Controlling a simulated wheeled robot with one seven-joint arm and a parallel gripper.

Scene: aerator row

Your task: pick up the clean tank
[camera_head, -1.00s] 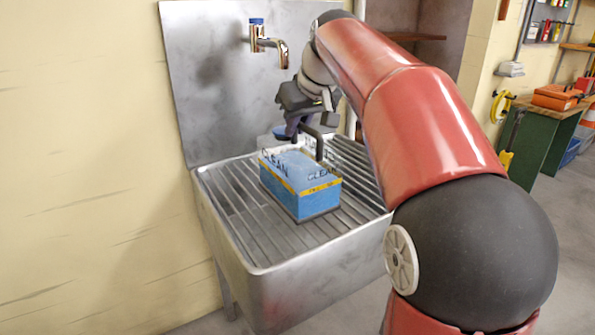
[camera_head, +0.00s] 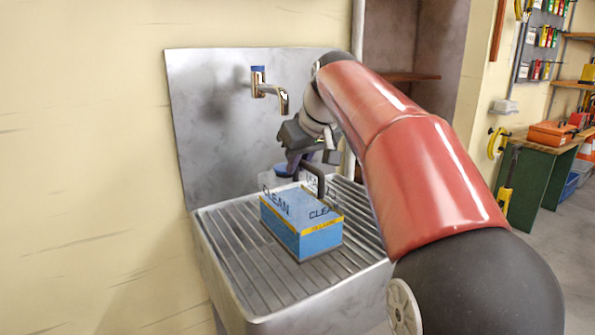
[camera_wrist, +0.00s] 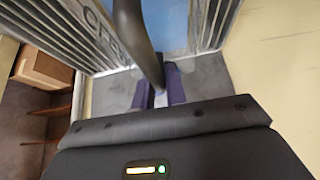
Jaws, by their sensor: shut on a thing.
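The clean tank (camera_head: 295,225) is a blue box with a yellow stripe and "CLEAN" lettering. It appears to rest upright on the ribbed steel drainboard (camera_head: 235,262) of the sink. A dark curved bar rises at its back right edge. My gripper (camera_head: 303,160) is above the tank's back edge, its fingers partly hidden by the bar and my arm. In the wrist view, my gripper (camera_wrist: 160,95) has its purple-grey fingers close together at the dark bar, with the blue tank (camera_wrist: 166,25) beyond. It is shut on the tank, apparently at the bar.
A steel backsplash with a tap (camera_head: 270,88) stands behind the tank. The drainboard's left and front are clear. A green workbench (camera_head: 540,175) with an orange toolbox is far right.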

